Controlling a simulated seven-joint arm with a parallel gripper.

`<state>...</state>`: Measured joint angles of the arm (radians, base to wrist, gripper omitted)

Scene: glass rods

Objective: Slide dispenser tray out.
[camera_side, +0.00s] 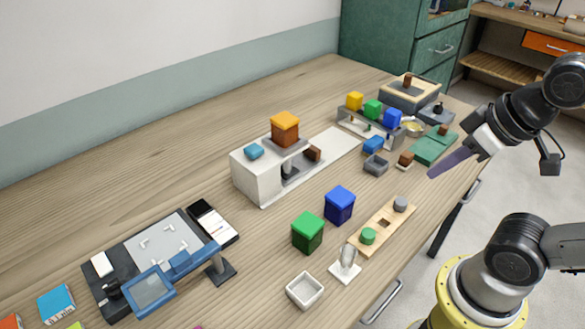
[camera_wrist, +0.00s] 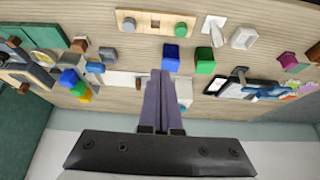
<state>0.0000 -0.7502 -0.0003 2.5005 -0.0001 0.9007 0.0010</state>
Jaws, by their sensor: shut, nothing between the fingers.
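The white dispenser (camera_side: 248,180) stands mid-table in the side view, with an orange-and-brown block (camera_side: 285,128) on its top and a long pale base strip (camera_side: 335,146) running to the right. A small brown block (camera_side: 313,154) sits on this strip beside the housing; I cannot tell for certain whether it is the tray's handle. My gripper (camera_side: 432,174) is shut and empty, high at the right, apart from the dispenser. In the wrist view my gripper (camera_wrist: 160,76) points at the table and its fingers hide part of the dispenser; the pale strip (camera_wrist: 119,78) shows beside them.
A green box (camera_side: 308,232) and a blue box (camera_side: 340,205) stand in front of the dispenser. A wooden peg board (camera_side: 383,228) lies near the front edge. A rack with coloured cubes (camera_side: 366,123) stands right of the strip. A dark device (camera_side: 150,250) is at left.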

